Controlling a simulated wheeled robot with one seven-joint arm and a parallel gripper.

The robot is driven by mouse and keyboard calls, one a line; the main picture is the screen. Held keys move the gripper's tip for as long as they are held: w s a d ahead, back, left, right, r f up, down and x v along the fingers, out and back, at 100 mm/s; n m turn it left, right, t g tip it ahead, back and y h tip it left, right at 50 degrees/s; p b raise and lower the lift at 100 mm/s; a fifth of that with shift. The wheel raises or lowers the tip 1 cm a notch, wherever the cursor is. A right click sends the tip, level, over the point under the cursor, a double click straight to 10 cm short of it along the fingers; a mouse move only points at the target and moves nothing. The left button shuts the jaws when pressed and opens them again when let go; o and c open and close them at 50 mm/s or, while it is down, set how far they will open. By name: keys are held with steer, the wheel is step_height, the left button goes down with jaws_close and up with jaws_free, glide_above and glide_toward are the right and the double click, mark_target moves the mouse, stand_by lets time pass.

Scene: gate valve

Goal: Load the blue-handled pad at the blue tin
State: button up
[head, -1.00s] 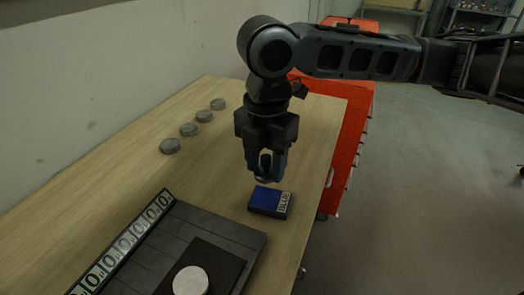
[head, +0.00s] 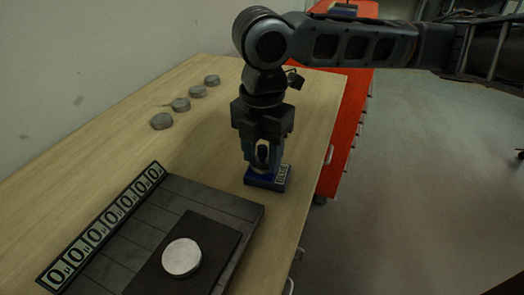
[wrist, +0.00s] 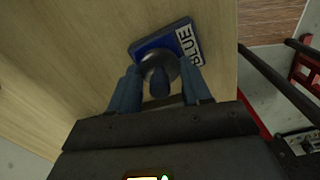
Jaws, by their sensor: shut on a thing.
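The blue tin (head: 266,184) is a flat blue box with a white "BLUE" label, lying near the table's right edge. My gripper (head: 262,168) points straight down over it. The gripper is shut on the blue-handled pad, whose round dark body (wrist: 158,61) and handle (wrist: 159,84) show between the blue fingers in the wrist view. The blue tin also shows in the wrist view (wrist: 151,44), directly beneath the pad. The pad is at the tin's top; I cannot tell whether they touch. The fingers hide most of the pad in the head view.
A dark grey slab (head: 190,196) lies in front, with a row of "0" tiles (head: 103,224) along its left side. A pale round disc (head: 182,257) sits on a darker plate (head: 225,239). Several grey discs (head: 180,104) stand at the back left. A red cabinet (head: 347,130) is beyond the right edge.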

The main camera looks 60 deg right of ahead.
mark_target(263, 147)
steer(key=shift+f+b, duration=0.35)
steer(key=shift+f, duration=0.25)
stand_by(1.6)
steer(key=shift+r, duration=0.1)
steer(key=shift+r+p, duration=3)
steer(key=shift+r, duration=0.5)
